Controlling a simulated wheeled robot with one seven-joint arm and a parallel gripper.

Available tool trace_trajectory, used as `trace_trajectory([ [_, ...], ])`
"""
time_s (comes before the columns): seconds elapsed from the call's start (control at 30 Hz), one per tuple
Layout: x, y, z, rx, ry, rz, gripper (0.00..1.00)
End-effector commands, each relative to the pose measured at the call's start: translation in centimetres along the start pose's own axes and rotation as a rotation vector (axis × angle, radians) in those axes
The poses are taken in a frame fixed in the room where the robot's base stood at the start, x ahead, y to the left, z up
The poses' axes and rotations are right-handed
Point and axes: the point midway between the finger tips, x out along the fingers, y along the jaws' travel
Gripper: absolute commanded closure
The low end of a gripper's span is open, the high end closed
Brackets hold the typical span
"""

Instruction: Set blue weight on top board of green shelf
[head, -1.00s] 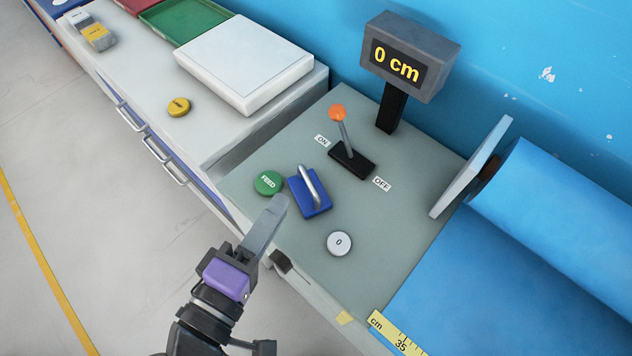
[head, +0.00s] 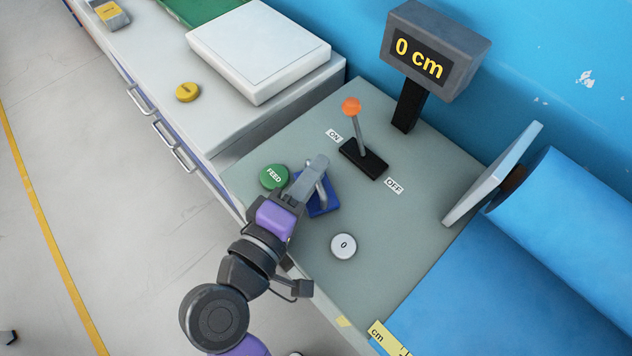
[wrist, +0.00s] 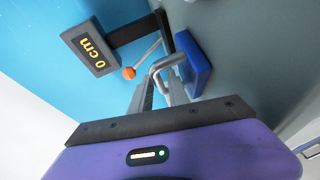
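The blue weight (head: 322,206), a blue block with a grey loop handle, sits on the grey-green control panel beside the FEED button. It also shows in the wrist view (wrist: 194,63). My gripper (head: 314,172) is over the weight, with its fingers at the handle. In the wrist view the two fingers (wrist: 158,92) stand apart with the handle's loop reaching between or beside them. A firm grip cannot be seen. My gripper partly hides the weight in the head view. No green shelf is in view.
A green FEED button (head: 274,177), a white 0 button (head: 343,245) and an orange-knobbed lever (head: 357,125) are close to the weight. A display post (head: 408,105) stands behind. A white slab (head: 258,48) and yellow button (head: 188,92) are on the left counter. A blue roll (head: 570,215) lies right.

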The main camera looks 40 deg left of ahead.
Motion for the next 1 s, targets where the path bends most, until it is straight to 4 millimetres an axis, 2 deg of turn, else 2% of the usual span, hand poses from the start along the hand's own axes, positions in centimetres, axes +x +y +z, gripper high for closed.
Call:
trace_trajectory([
  [0.27, 0.41, -0.06, 0.04, 0.000, -0.001, -0.001, 0.79],
  [0.4, 0.39, -0.06, 0.04, 0.000, -0.001, -0.001, 1.00],
  [1.0, 0.36, -0.10, 0.04, -0.001, -0.001, -0.001, 1.00],
])
